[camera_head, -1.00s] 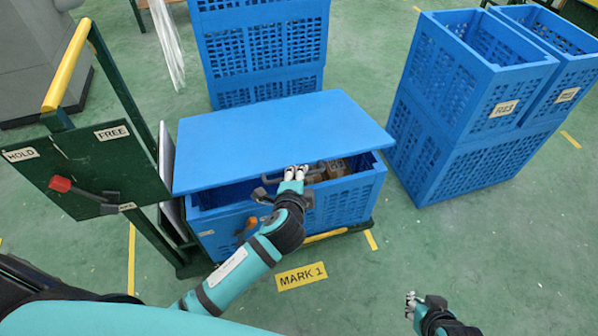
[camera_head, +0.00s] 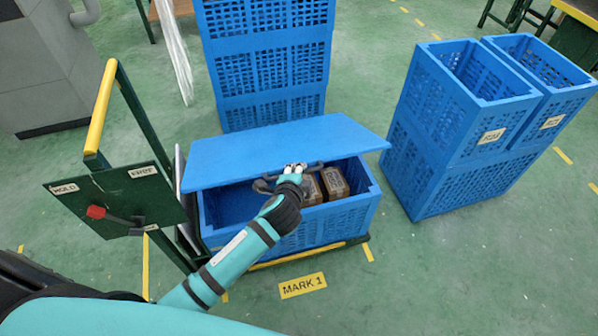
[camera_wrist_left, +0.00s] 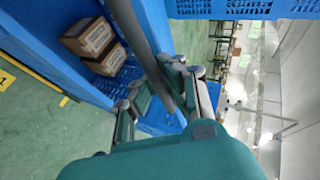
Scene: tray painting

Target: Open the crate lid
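The blue crate (camera_head: 330,221) stands on a low cart. Its flat blue lid (camera_head: 280,148) is tilted up at the front, leaving a wide gap. Brown boxes (camera_head: 335,183) show inside at the right; they also show in the left wrist view (camera_wrist_left: 88,38). My left gripper (camera_head: 294,169) is at the dark lid handle (camera_head: 315,166) on the lid's front edge. In the left wrist view the handle bar (camera_wrist_left: 150,45) passes between the fingers (camera_wrist_left: 157,88), which are closed around it. My right gripper is out of view.
The green cart panel (camera_head: 122,202) with a red-knobbed lever and a yellow push bar (camera_head: 100,108) stands left. Blue crate stacks stand behind (camera_head: 265,70) and to the right (camera_head: 450,150). The floor at the front right, beside the MARK 1 label (camera_head: 303,286), is clear.

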